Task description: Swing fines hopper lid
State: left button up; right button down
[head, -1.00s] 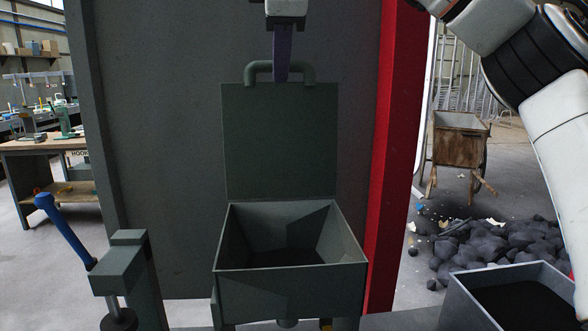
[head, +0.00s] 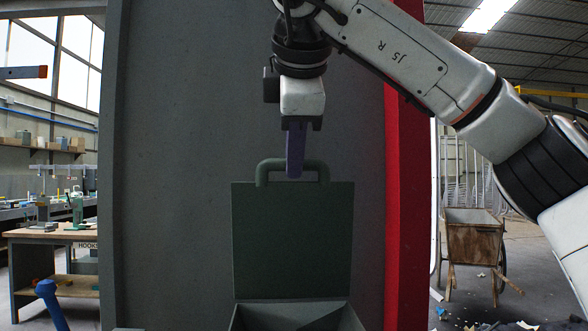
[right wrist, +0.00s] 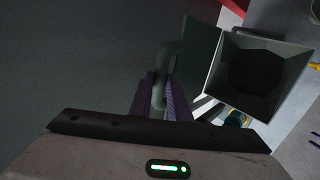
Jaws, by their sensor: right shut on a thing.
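The fines hopper (head: 290,316) is a dark grey-green open box low in the head view. Its lid (head: 292,240) stands upright at the back of the box, with a bar handle (head: 265,170) along its top edge. My right gripper (head: 295,175) comes down from above, its purple fingers shut on the handle. In the right wrist view the fingers (right wrist: 160,102) close on either side of the handle (right wrist: 161,75), with the lid (right wrist: 200,50) and the open hopper (right wrist: 258,70) beyond. My left gripper is not in view.
A grey panel (head: 180,200) stands behind the lid, with a red post (head: 408,220) to its right. A blue-ended lever (head: 48,298) is at lower left. A workbench (head: 45,235) stands farther left and a wooden cart (head: 472,240) at right.

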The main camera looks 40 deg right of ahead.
jog(key=shift+s+a+f, duration=0.1)
jog(key=shift+f, duration=0.3)
jog(key=s+a+b, duration=0.1)
jog(key=s+a+f+b, duration=0.1)
jog(key=s, duration=0.1)
jog(key=s+b, duration=0.1)
jog(key=b, duration=0.1)
jog(key=shift+s+a+f, duration=0.2)
jog(key=shift+s+a, duration=0.1)
jog(key=shift+a, duration=0.1)
